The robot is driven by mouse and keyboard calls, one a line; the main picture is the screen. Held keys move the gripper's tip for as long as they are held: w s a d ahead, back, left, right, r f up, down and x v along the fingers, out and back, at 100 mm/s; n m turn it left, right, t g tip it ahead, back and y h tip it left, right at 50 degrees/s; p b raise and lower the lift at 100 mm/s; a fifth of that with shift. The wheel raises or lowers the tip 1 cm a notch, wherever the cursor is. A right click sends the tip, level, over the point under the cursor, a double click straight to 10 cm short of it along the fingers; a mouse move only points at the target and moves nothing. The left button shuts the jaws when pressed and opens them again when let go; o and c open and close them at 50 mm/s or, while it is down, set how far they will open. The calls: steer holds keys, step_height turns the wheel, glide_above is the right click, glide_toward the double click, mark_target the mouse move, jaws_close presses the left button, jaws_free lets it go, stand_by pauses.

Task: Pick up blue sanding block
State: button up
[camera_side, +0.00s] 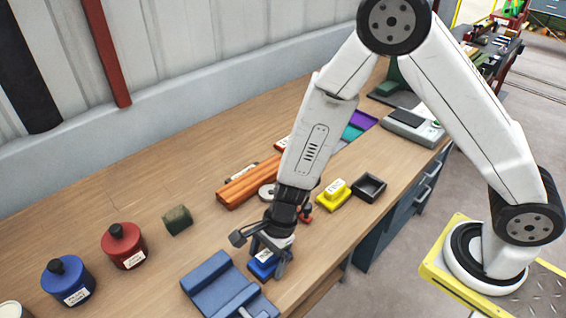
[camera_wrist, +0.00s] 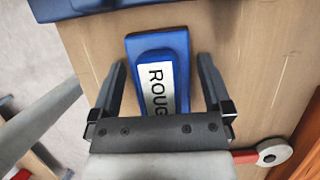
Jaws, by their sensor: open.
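The blue sanding block (camera_wrist: 158,44) lies on the wooden workbench with a white label reading "ROUG"; the rest of the label is hidden by my gripper. My gripper (camera_wrist: 160,75) is open, with one finger on each side of the block and bare wood showing between each finger and the block. In the side view the block (camera_side: 262,265) is partly covered by my gripper (camera_side: 268,264), which points down over it near the bench's front edge. I cannot tell the exact height of the fingertips above the bench.
A blue vise-like fixture (camera_side: 208,284) stands just left of the block. A yellow block (camera_side: 333,196), a black tray (camera_side: 369,188) and orange bars (camera_side: 248,184) lie behind. Red (camera_side: 123,246) and blue (camera_side: 70,283) jars and a green block (camera_side: 177,220) stand left.

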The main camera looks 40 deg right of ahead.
mark_target(267, 253)
steer(key=c, duration=1.1)
steer(key=shift+r, duration=0.2)
steer(key=shift+r, duration=4.85)
